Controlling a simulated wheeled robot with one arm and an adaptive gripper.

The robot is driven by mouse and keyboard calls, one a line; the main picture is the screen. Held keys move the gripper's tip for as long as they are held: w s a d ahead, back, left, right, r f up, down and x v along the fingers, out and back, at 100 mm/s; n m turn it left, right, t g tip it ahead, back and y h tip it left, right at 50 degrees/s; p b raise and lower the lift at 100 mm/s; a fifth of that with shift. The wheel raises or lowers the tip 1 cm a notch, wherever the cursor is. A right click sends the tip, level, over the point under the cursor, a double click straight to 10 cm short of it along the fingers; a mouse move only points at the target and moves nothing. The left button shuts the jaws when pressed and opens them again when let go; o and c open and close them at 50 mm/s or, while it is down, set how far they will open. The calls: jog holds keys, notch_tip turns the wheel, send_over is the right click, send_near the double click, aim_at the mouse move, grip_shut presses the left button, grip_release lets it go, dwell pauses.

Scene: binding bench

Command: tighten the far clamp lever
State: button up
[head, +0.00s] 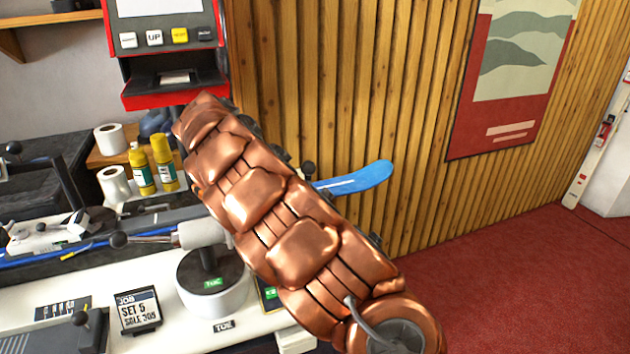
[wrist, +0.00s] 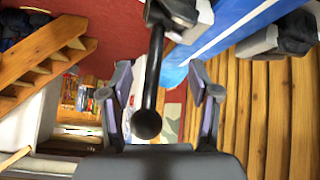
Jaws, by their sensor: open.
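In the wrist view a dark clamp lever (wrist: 155,70) with a round black knob hangs from its clamp (wrist: 177,12), beside the blue ski (wrist: 225,32). My gripper (wrist: 160,68) is open, with one finger on each side of the lever. The fingers appear apart from it, and the knob lies toward the palm. In the head view a black knob (head: 308,168) shows just past my copper arm, near the blue ski tip (head: 362,180). I cannot tell for certain that it is the same lever. My arm hides the gripper and the clamp there.
A white "TOE" stand (head: 212,290) with a knobbed lever (head: 118,240) is left of my arm. Yellow bottles (head: 163,160), paper rolls (head: 112,138) and a red machine (head: 170,92) stand behind. A plank wall (head: 400,120) is close; red floor (head: 530,280) is clear at right.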

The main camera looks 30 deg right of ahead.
jog(key=s+r+t, duration=0.1)
jog(key=s+r, duration=0.5)
jog(key=s, duration=0.2)
jog(key=w+a, duration=0.3)
jog(key=w, duration=0.3)
jog(key=s+a+r, duration=0.2)
jog(key=a+r, duration=0.3)
jog(key=r, duration=0.2)
jog(key=shift+s, duration=0.25)
jog(key=shift+r, duration=0.1)
